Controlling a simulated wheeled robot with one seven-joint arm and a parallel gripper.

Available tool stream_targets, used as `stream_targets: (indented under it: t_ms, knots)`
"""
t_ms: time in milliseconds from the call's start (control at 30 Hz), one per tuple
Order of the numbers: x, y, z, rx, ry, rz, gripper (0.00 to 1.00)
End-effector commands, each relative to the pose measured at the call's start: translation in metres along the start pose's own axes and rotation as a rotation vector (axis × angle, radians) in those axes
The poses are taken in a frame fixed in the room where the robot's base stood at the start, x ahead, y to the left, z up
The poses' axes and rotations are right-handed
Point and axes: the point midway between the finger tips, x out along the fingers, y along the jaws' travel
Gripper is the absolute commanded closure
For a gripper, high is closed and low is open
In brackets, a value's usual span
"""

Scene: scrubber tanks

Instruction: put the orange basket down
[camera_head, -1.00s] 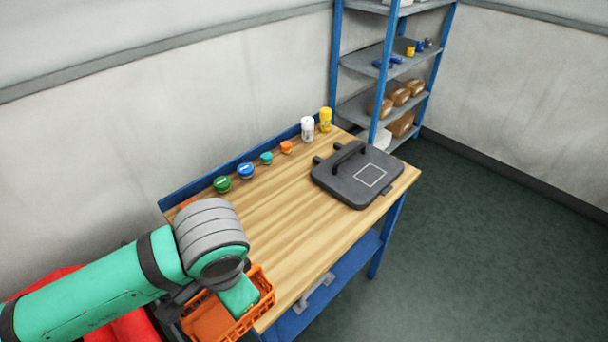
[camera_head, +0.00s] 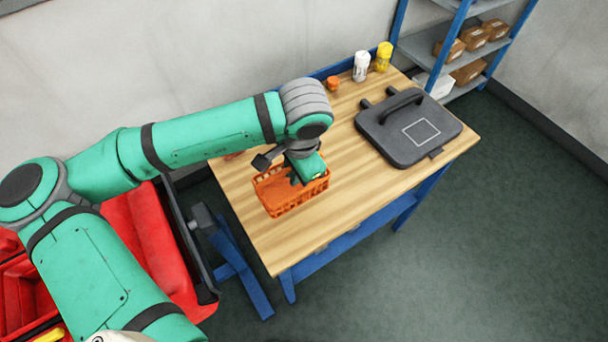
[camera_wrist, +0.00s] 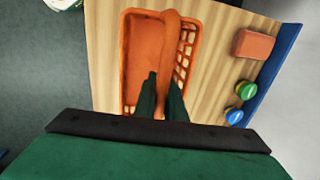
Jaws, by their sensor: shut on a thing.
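The orange basket (camera_head: 284,207) is over the near left part of the wooden table (camera_head: 305,240). It looks upright; I cannot tell whether its bottom touches the tabletop or hangs just above it. My gripper (camera_head: 300,176) is above the basket, shut on its handle. In the wrist view, the two dark fingers (camera_wrist: 164,88) straddle the handle (camera_wrist: 168,45), which runs across the open basket (camera_wrist: 143,50). The basket looks empty. Its underside is hidden.
A dark grey case (camera_head: 408,128) lies right on the table. A white bottle (camera_head: 361,66), a yellow bottle (camera_head: 383,57) and an orange lid (camera_head: 333,84) stand along the back. The wrist view shows an orange block (camera_wrist: 257,44), a green lid (camera_wrist: 246,90) and a blue lid (camera_wrist: 234,117) beside the basket.

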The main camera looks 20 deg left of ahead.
Motion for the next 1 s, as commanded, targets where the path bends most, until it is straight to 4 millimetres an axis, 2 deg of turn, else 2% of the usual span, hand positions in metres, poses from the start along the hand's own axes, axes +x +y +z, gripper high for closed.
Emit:
stream_targets:
  t_ms: [100, 233, 467, 700, 1000]
  knots:
    - [0.022, -0.002, -0.015, 0.002, -0.002, 0.002, 1.00]
    - [0.037, -0.005, -0.026, 0.003, -0.001, 0.001, 1.00]
    - [0.052, -0.007, -0.036, 0.003, -0.001, 0.002, 1.00]
    - [0.081, -0.002, -0.037, 0.003, -0.002, 0.001, 1.00]
    - [0.084, -0.002, -0.037, 0.002, 0.000, 0.001, 1.00]
